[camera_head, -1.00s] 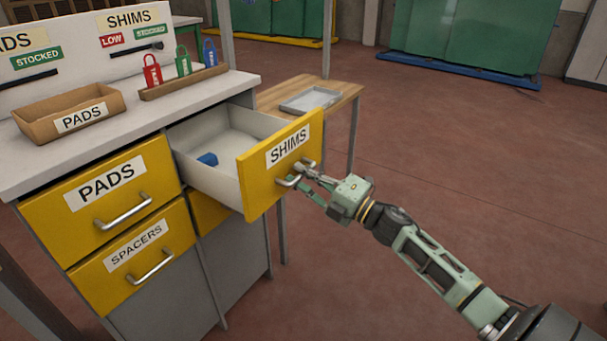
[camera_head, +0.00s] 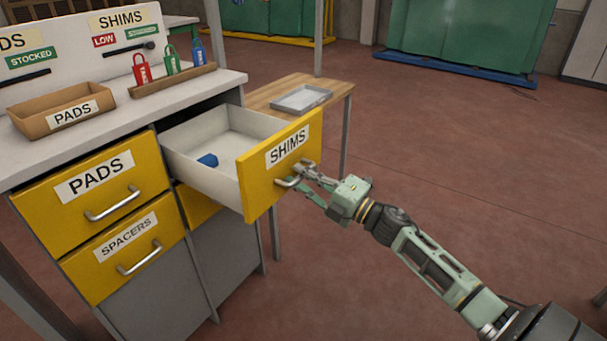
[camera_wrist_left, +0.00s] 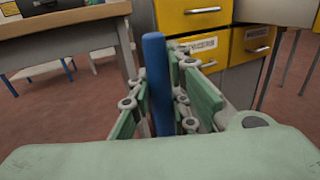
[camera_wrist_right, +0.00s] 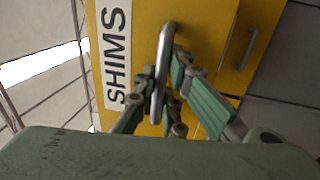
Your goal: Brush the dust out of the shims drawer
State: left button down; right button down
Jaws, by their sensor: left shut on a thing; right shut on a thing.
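The yellow-fronted shims drawer (camera_head: 252,182) stands pulled out of the cabinet, its pale inside showing in the head view. A small blue block (camera_head: 207,160) lies in it; I cannot make out dust. My right gripper (camera_head: 309,175) is shut on the drawer's metal handle (camera_head: 287,183); the right wrist view shows the handle (camera_wrist_right: 163,70) between the fingers. My left gripper (camera_wrist_left: 162,95) is shut on an upright blue bar (camera_wrist_left: 156,75), perhaps a brush handle, in the left wrist view. Its far end is hidden, and this gripper is outside the head view.
The pads drawer (camera_head: 88,203) and spacers drawer (camera_head: 125,270) are closed at left. The worktop holds a pads bin (camera_head: 30,119) and a rack (camera_head: 175,82) with red, green and blue padlock-shaped tags. A wooden table (camera_head: 262,96) with a grey tray (camera_head: 301,98) stands behind. Floor at right is clear.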

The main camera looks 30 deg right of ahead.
jog(key=c, duration=2.3)
grip_release()
jog(key=shift+w+a+f, duration=0.1)
jog(key=shift+w+a, duration=0.05)
jog(key=shift+w, duration=0.1)
jog(key=shift+o, duration=1)
jog(key=o, duration=0.3)
jog(key=shift+s, duration=0.15)
pick_arm(q)
jog(key=shift+w+a, duration=0.1)
jog(key=shift+w, duration=0.05)
pick_arm(e)
jog(key=v, duration=1.2)
